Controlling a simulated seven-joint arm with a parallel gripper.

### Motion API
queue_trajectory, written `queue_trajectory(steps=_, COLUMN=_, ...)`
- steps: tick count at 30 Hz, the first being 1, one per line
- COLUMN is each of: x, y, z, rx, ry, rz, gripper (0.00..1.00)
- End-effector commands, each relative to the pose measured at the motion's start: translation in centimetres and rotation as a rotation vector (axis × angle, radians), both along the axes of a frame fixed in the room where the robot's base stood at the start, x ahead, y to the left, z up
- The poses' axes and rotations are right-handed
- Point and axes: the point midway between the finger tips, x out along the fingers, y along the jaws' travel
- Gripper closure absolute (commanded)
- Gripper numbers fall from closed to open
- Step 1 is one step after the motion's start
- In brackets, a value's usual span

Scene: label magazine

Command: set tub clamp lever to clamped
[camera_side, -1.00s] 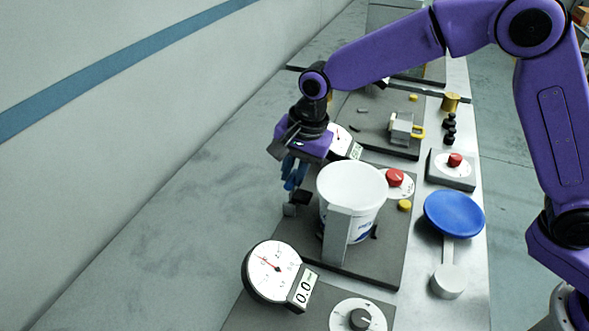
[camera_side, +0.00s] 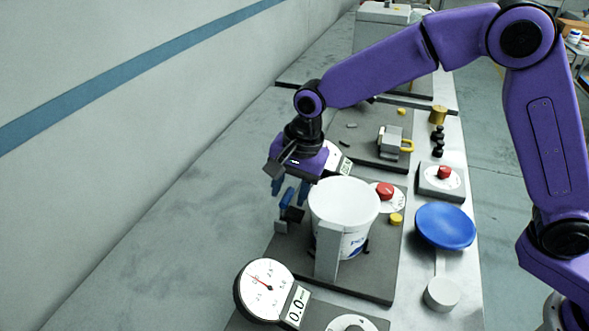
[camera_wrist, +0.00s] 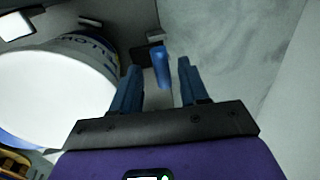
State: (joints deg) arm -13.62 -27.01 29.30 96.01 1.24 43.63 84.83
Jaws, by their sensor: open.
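A white tub (camera_side: 343,207) with blue lettering stands upright on a dark base plate (camera_side: 372,278), behind a light grey upright post (camera_side: 327,253). It also shows at the left in the wrist view (camera_wrist: 55,95). The tub clamp lever, with a blue handle (camera_wrist: 161,66), stands just left of the tub in the side view (camera_side: 285,197). My gripper (camera_side: 290,199) points down over the lever, beside the tub. Its blue fingers are open, and in the wrist view (camera_wrist: 159,66) the handle shows between and beyond the tips. I cannot tell whether they touch it.
A dial gauge (camera_side: 265,290) stands in front of the tub. A red button (camera_side: 385,190), a yellow knob (camera_side: 396,219) and a blue round plate (camera_side: 446,226) are to its right. A grey clamp-like fixture (camera_side: 391,140) is farther back. The bench left of my gripper is clear.

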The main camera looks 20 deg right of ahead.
Motion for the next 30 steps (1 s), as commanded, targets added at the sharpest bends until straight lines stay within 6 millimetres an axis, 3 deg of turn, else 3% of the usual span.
queue_trajectory(steps=5, x=-0.2, y=-0.2, z=2.2, rx=0.004, ry=-0.005, rz=0.0, gripper=0.56)
queue_trajectory(steps=21, x=-1.8, y=-1.7, z=13.1, rx=0.003, ry=-0.003, rz=0.001, gripper=0.56)
queue_trajectory(steps=30, x=-2.3, y=-2.3, z=16.5, rx=0.0, ry=0.0, rz=0.0, gripper=0.56)
